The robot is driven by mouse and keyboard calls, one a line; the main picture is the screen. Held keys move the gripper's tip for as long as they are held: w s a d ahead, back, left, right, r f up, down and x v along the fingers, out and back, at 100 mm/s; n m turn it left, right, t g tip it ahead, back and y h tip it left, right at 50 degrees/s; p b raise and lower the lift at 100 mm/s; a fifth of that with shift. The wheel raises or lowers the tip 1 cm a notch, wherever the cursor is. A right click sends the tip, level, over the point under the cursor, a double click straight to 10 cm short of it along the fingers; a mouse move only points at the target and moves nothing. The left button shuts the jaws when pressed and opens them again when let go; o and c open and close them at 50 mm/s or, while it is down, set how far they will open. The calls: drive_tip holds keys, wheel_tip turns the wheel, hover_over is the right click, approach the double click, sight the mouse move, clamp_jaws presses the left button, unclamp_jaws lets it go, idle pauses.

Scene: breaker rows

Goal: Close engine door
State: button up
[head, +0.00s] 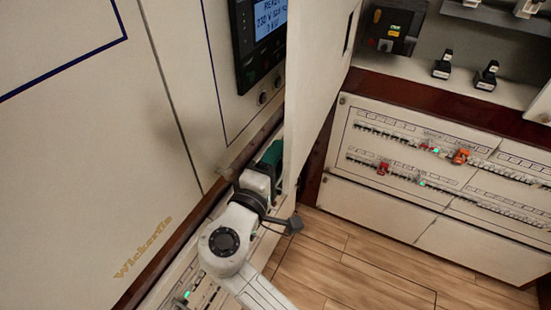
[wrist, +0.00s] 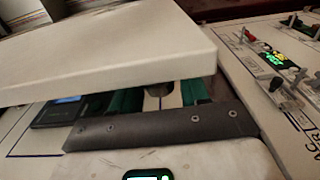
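An open white door (head: 318,75) stands out from the cabinet front in the upper middle of the head view; no label marks it as the engine door. Its pale panel (wrist: 110,52) crosses the wrist view close above my gripper. My gripper (head: 271,160) is at the door's lower edge, on the cabinet side, partly hidden behind it. In the wrist view its two green fingers (wrist: 160,100) show apart beyond the grey bar, with nothing seen held between them. The fingertips are hidden under the door, and I cannot tell whether they touch it.
A control panel with a lit screen (head: 271,14) is behind the door, left of it. A low breaker panel (head: 400,150) with coloured switches stands at the right. Another breaker row (head: 188,296) lies below my arm. Wooden floor (head: 350,270) is clear at lower right.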

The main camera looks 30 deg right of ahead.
clamp_jaws()
idle(0.4)
